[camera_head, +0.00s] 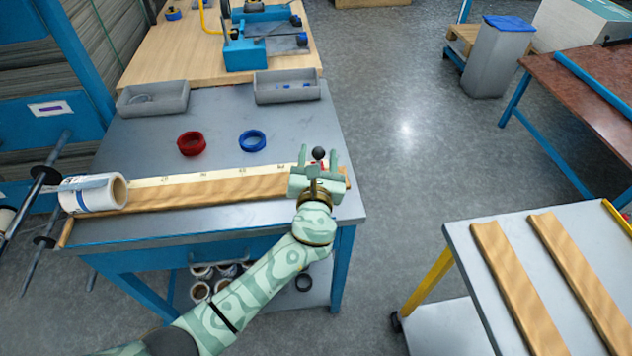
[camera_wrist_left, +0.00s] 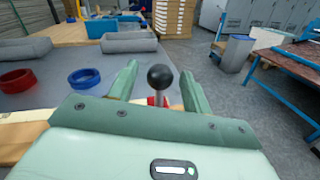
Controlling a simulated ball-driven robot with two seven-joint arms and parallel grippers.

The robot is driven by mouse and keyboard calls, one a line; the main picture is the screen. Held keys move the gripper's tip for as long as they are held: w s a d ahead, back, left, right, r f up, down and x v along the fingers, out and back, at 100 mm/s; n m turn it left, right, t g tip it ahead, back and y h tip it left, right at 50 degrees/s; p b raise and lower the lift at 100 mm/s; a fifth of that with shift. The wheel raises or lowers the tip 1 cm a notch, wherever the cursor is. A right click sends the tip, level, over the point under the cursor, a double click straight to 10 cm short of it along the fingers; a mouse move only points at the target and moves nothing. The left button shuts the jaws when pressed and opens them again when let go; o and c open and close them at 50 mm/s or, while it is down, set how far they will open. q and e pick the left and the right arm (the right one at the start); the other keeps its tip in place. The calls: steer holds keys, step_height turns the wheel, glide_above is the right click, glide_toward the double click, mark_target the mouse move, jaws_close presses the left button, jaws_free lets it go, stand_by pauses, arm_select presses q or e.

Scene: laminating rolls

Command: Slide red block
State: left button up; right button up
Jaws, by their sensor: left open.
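The red block (camera_wrist_left: 152,101) shows only as a small patch of red at the right end of the wooden rail (camera_head: 225,189); my left gripper hides most of it. A grey post with a black ball knob (camera_head: 318,153) stands up at the block. In the left wrist view the knob (camera_wrist_left: 160,77) is between my fingers. My left gripper (camera_head: 318,160) is open, with one finger on each side of the post and a gap showing. I cannot tell whether either finger touches it. My right gripper is in neither view.
A white roll (camera_head: 93,194) lies at the rail's left end. A red ring (camera_head: 191,143) and a blue ring (camera_head: 252,141) lie on the grey table behind the rail. Grey bins (camera_head: 287,87) stand farther back. A cart (camera_head: 463,238) with wooden rails is at the lower right; open floor lies between.

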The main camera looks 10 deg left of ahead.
arm_select(q)
steer(key=s+p, duration=0.3)
steer(key=s, duration=1.1)
steer(key=shift+s+d, duration=0.3)
steer(key=shift+s, duration=0.1)
